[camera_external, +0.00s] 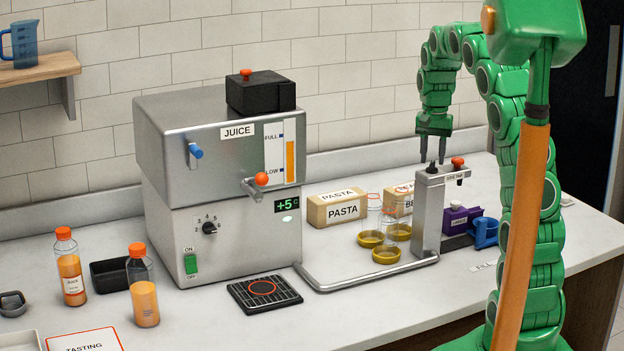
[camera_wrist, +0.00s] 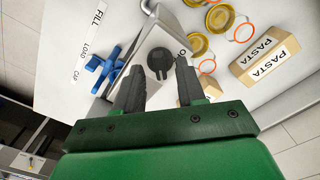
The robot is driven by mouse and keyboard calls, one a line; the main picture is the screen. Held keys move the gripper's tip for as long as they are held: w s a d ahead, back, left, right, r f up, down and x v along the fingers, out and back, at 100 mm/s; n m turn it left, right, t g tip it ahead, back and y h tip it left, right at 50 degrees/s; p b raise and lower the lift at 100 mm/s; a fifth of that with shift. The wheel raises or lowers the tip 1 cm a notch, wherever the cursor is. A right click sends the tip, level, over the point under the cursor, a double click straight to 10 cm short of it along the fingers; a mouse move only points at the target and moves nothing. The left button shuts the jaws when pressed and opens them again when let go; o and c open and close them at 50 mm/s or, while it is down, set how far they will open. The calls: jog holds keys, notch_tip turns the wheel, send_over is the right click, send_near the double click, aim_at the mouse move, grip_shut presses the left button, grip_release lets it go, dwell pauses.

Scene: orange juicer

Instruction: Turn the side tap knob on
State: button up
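The side tap post (camera_external: 428,215) is a grey metal stand right of the juicer, with a short arm at its top. A black knob (camera_external: 432,168) sits on top of the post; it also shows in the wrist view (camera_wrist: 160,61), with "O" lettering partly hidden beside it. My gripper (camera_external: 432,160) points down over this knob. In the wrist view my gripper (camera_wrist: 159,66) is open, one finger on each side of the knob; whether they touch it is unclear. An orange-red knob (camera_external: 457,162) sits on the arm.
The juicer (camera_external: 215,180) stands left. Jars with yellow lids (camera_external: 386,255) and a pasta box (camera_external: 338,208) are left of the post. A metal pipe (camera_external: 360,284) runs along the counter.

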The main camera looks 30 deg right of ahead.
aim_at(427, 163)
notch_tip(427, 163, up, 6)
jog(key=shift+f, duration=0.1)
jog(key=shift+r, duration=0.4)
jog(key=shift+s+a, duration=0.1)
jog(key=shift+s, duration=0.1)
jog(key=s+a+f+n, duration=0.2)
jog(key=s+a+n, duration=0.1)
jog(key=s, duration=1)
jog(key=s+a+f+n+g, duration=0.1)
jog(key=s+a, duration=0.5)
jog(key=s, duration=0.7)
jog(key=s+a+f+n, duration=0.3)
jog(key=s+a+n, duration=0.1)
jog(key=s, duration=0.9)
jog(key=shift+s+a+f+n+g, duration=0.3)
jog(key=shift+a+f+g, duration=0.1)
jog(key=shift+o, duration=0.2)
